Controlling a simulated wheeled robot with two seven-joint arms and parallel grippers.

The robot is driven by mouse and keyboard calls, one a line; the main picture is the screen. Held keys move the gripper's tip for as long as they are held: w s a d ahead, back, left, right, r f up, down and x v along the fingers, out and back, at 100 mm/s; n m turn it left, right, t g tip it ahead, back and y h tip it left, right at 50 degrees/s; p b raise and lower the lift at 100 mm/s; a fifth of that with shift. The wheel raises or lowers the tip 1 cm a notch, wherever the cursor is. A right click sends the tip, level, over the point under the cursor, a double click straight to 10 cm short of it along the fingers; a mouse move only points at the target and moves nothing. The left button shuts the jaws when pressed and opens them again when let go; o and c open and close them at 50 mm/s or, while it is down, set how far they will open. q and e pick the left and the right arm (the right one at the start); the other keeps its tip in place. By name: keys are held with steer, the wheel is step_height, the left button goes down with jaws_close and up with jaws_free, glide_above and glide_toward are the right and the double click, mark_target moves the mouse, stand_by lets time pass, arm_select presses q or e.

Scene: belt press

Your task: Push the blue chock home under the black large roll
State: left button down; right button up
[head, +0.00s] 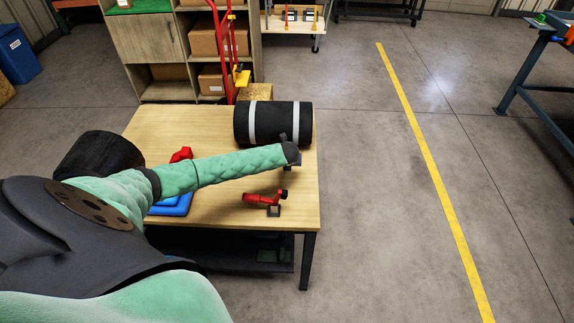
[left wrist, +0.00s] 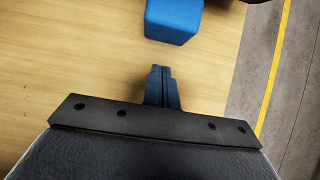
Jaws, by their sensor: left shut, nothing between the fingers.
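The black large roll (head: 273,123), with two pale bands, lies on its side at the far right of the wooden table. My left arm reaches across the table, and its gripper (head: 291,160) is just in front of the roll's right part, largely hidden by my wrist. In the left wrist view the gripper (left wrist: 162,88) is shut and empty. The blue chock (left wrist: 173,20) sits on the wood beyond the fingertips, with a gap between. In the head view I cannot make out the chock. My right gripper is not in view.
A blue object (head: 172,206) and another red part (head: 181,154) are partly behind my left arm. A red hand truck (head: 224,50) and shelving stand behind. The floor to the right is clear.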

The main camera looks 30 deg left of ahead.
arm_select(q)
steer(key=shift+s+d, duration=0.4)
steer(key=shift+s, duration=0.3)
steer(key=shift+r, duration=1.85)
step_height(320, 180, up, 3)
steer(key=shift+r, duration=0.15)
